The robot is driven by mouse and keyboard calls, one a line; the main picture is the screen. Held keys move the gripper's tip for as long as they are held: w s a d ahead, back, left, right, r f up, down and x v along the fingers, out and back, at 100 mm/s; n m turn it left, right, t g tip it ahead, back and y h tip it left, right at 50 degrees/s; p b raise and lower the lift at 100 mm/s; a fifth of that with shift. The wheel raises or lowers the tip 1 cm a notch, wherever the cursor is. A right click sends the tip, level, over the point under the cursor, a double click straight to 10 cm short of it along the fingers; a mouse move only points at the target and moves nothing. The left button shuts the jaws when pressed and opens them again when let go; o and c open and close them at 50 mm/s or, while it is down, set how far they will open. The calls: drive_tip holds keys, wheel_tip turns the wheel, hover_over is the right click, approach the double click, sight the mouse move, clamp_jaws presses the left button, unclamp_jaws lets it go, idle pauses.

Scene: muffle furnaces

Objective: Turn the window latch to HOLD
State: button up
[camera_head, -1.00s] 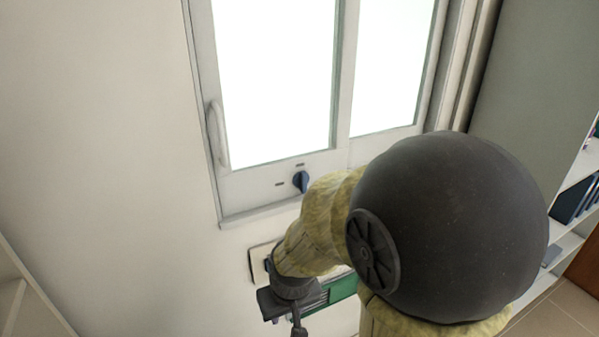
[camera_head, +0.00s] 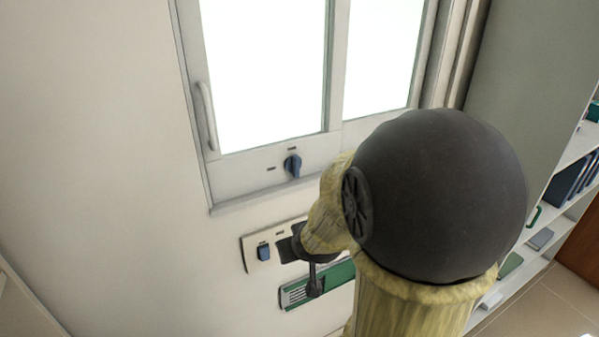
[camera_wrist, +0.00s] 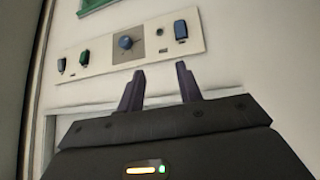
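The window latch (camera_head: 292,166) is a blue knob on the bottom rail of the white window frame in the head view. Its grip stands roughly upright, beneath a small mark above it; another mark lies to its left. The marks' lettering is too small to read. The latch does not show in the wrist view. My gripper's fingers (camera_wrist: 160,70) are apart with nothing between them in the wrist view, in front of a wall panel. In the head view my gripper is mostly hidden by my arm, below and right of the latch, apart from it.
A white switch panel (camera_head: 251,242) with a blue rocker (camera_head: 263,252) is below the window; the wrist view shows its blue round knob (camera_wrist: 126,42) and several switches. A green-and-white panel (camera_head: 339,273) lies beneath it. A window handle (camera_head: 207,116) stands left; shelves are right.

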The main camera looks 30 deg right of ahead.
drive_tip(key=w+d+r+n+t+y+b, duration=0.1)
drive_tip(key=d+r+t+y+b, duration=0.1)
drive_tip(key=d+r+t+b, duration=0.3)
drive_tip(key=d+r+t, duration=0.3)
drive_tip(key=d+t, duration=0.2)
drive_tip(key=shift+r+b, duration=0.2)
drive_tip(key=shift+b, duration=0.1)
drive_tip(key=shift+r, duration=0.1)
drive_tip(key=p, duration=1.4)
approach(298, 162)
drive_tip(key=w+p, duration=0.4)
drive_tip(key=w, duration=0.3)
drive_tip(key=shift+w+a, duration=0.1)
drive_tip(key=shift+w, duration=0.15)
drive_tip(key=shift+w+p, duration=0.3)
drive_tip(key=shift+w, duration=0.2)
